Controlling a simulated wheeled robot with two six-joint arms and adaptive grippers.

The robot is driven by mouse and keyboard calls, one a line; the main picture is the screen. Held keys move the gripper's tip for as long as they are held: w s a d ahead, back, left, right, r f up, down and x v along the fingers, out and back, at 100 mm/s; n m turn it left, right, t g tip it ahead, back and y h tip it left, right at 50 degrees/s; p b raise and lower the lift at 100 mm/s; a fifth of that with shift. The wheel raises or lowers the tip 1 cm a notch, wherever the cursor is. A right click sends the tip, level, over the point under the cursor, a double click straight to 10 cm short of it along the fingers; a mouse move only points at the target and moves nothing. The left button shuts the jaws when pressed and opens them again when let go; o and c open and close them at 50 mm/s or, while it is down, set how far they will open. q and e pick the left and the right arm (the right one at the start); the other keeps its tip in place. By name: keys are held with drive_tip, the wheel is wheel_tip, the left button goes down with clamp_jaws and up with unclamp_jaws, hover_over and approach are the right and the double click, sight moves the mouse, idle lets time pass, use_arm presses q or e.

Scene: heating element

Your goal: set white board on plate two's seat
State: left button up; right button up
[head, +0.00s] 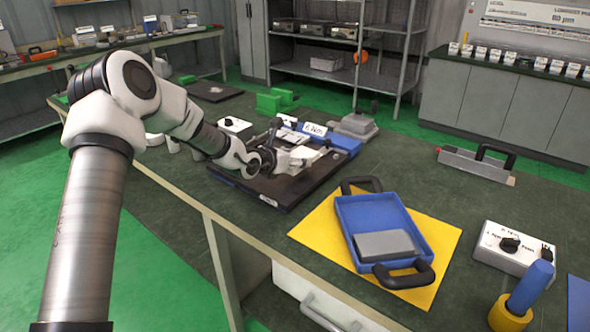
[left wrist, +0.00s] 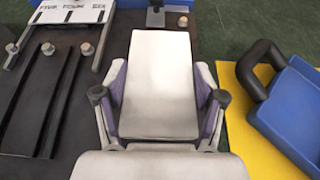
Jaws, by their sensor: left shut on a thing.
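My left gripper (head: 268,160) is shut on a white board (head: 302,156), low over a dark plate (head: 285,192) on the green bench. In the left wrist view the white board (left wrist: 160,82) lies lengthwise between the two fingers of the gripper (left wrist: 158,100), pointing away from me. Its near end is between the fingers and its far end is close to a small dark bracket (left wrist: 155,15). The dark plate (left wrist: 85,110) shows beneath and to the left, with dark rails and bolts. I cannot tell whether the board touches the plate, nor read which plate is number two.
A blue tray (head: 345,222) with black handles and a grey block sits on a yellow mat (head: 314,236) at right. A white switch box (head: 512,248) and blue cylinder (head: 530,285) stand farther right. Another dark plate (head: 212,92) lies at the back left.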

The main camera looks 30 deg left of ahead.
use_arm(q)
drive_tip(key=shift+w+a, duration=0.35)
drive_tip(key=shift+w, duration=0.2)
drive_tip(key=shift+f, duration=0.4)
wheel_tip(320, 180, down, 2)
drive_tip(key=shift+f+p, duration=0.25)
drive_tip(key=shift+p, duration=0.05)
drive_tip(key=shift+w+f, duration=0.1)
drive_tip(key=shift+f, duration=0.1)
drive_tip(key=shift+f+b, duration=0.1)
drive_tip(key=shift+b, duration=0.2)
drive_tip(key=o, duration=1)
drive_tip(key=shift+o, duration=0.7)
